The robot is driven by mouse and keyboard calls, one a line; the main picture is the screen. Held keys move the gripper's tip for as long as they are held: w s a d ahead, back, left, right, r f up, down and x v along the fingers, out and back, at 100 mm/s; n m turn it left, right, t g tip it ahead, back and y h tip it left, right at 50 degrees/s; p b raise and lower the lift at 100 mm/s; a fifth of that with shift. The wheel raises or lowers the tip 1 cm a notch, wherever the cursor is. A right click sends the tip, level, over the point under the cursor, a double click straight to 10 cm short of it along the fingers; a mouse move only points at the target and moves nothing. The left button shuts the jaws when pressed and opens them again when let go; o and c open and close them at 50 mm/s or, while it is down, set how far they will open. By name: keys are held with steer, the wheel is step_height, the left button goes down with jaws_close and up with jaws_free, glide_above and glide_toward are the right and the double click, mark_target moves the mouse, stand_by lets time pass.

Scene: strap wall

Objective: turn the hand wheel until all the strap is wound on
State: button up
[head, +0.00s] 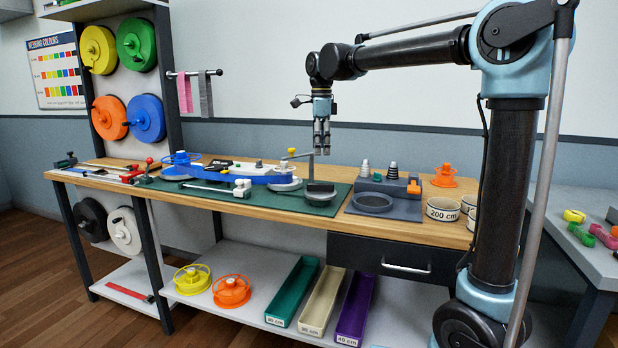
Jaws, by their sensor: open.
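My gripper (321,150) hangs fingers-down over the bench, open and with nothing seen between its fingers. A grey round disc (286,185) lies below the bar; I cannot tell for sure which part is the hand wheel. The fingers look close to the bar; contact cannot be told.
Right of the mat is a grey tray (386,205) with cone stacks and an orange clip. An orange reel (445,175) and white labelled cups (443,208) stand further right. Full strap rolls (145,118) hang on the left rack. Reels and long bins (294,290) fill the lower shelf.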

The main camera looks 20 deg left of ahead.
steer(key=shift+o, duration=0.6)
steer(key=n, duration=0.2)
steer(key=shift+r+n, duration=0.15)
steer(key=shift+n, duration=0.25)
step_height(320, 180, up, 5)
steer(key=m, duration=2.2)
glide_above(320, 189)
steer(key=f, duration=1.1)
steer(key=w+f, duration=0.1)
steer(key=f, duration=0.5)
steer(key=shift+f, duration=0.15)
